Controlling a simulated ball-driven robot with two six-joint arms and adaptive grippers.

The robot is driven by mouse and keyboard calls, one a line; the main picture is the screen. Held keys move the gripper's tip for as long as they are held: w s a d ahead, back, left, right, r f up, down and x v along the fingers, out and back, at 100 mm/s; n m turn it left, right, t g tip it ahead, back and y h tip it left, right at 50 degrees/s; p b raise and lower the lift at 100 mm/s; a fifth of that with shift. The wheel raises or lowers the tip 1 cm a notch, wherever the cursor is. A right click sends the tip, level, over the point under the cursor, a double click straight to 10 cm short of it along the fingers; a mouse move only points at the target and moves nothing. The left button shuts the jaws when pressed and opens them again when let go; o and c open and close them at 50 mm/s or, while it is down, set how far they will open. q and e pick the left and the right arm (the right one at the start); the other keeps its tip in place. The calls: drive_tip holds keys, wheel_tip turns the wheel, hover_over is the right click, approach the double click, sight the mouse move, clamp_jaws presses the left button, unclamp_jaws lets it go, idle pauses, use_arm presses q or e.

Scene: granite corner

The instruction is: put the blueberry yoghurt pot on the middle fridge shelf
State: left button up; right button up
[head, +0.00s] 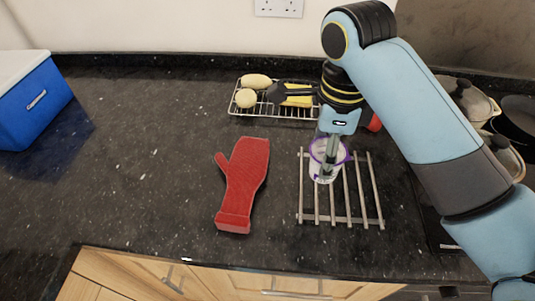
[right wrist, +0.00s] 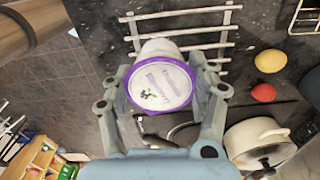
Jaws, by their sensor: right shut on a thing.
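The blueberry yoghurt pot (head: 322,170) is a small white pot with a purple rim, over the metal bar rack in the head view. In the right wrist view its printed lid (right wrist: 160,84) faces the camera, with a berry picture. My right gripper (head: 328,147) comes down over the pot from above. Its two fingers (right wrist: 163,98) are shut on the pot, one on each side. I cannot tell whether the pot's base touches the rack. My left gripper is not in view. No fridge shelf can be made out.
The metal bar rack (head: 309,218) lies on the dark counter. A red oven mitt (head: 244,185) lies left of it. Behind is a wire rack (head: 262,113) with potatoes and a sponge. A blue cool box (head: 35,105) stands far left; pots (head: 467,100) stand right.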

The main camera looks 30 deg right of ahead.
drive_tip(key=w+a+f, duration=0.1)
drive_tip(key=w+f, duration=0.1)
drive_tip(key=f, duration=0.1)
drive_tip(key=w+a+f+p, duration=0.1)
drive_tip(key=w+a+f, duration=0.1)
drive_tip(key=w+f, duration=0.1)
drive_tip(key=w+a+f, duration=0.1)
drive_tip(key=w+f, duration=0.2)
drive_tip(key=shift+a, duration=0.25)
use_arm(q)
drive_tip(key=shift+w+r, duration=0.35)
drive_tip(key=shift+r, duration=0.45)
use_arm(e)
drive_tip(key=shift+f, duration=0.2)
drive_tip(key=shift+f, duration=0.15)
drive_tip(key=o, duration=1.3)
